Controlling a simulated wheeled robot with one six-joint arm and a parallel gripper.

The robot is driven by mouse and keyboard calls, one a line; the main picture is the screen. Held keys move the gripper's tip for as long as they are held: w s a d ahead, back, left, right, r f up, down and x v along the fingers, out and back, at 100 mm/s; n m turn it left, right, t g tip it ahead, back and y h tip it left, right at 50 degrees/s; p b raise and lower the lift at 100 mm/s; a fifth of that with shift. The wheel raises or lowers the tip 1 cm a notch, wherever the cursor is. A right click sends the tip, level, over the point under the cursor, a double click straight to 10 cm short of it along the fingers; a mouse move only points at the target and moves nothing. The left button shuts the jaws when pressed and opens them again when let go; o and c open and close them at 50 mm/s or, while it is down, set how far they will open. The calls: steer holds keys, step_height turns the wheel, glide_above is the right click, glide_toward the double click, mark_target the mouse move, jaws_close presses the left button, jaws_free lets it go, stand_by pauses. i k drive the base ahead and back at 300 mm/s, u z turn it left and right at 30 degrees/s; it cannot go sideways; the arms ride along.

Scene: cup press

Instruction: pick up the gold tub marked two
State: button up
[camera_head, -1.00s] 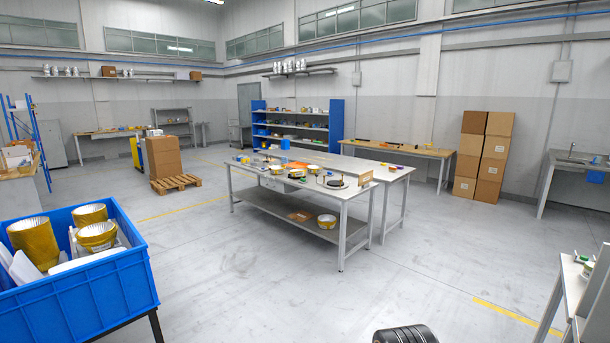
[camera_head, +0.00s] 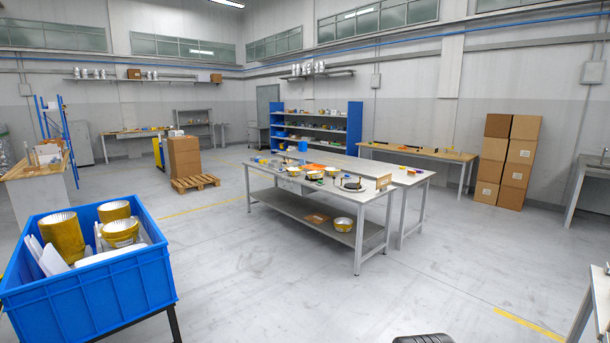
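Several gold tubs with silvery rims are in view, and I cannot read a mark on any of them. Three are in the blue crate at the lower left: a tall left tub (camera_head: 63,238), a back tub (camera_head: 114,211) and a front tub (camera_head: 121,233). One gold tub (camera_head: 342,224) sits on the lower shelf of the middle table. Small gold-sided tubs, such as one tub (camera_head: 333,172), stand on its top. A dark ribbed part at the bottom edge may be my gripper (camera_head: 422,339); its fingers are not shown.
The blue crate (camera_head: 88,290) stands on dark legs and also holds white pieces. The middle table (camera_head: 300,186) has open floor around it. A pallet with boxes (camera_head: 185,157) is behind left. Another table edge (camera_head: 600,300) is at the lower right.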

mark_target(295, 172)
steer(key=u, duration=0.35)
steer(key=i, duration=1.7)
steer(key=u, duration=0.55)
steer(key=i, duration=2.3)
steer(key=u, duration=0.15)
steer(key=i, duration=2.3)
steer(key=z, duration=0.2)
steer(key=i, duration=1.95)
steer(key=z, duration=1.15)
steer(key=i, duration=1.1)
steer(key=z, duration=1.75)
steer(key=i, duration=1.1)
steer(key=z, duration=0.45)
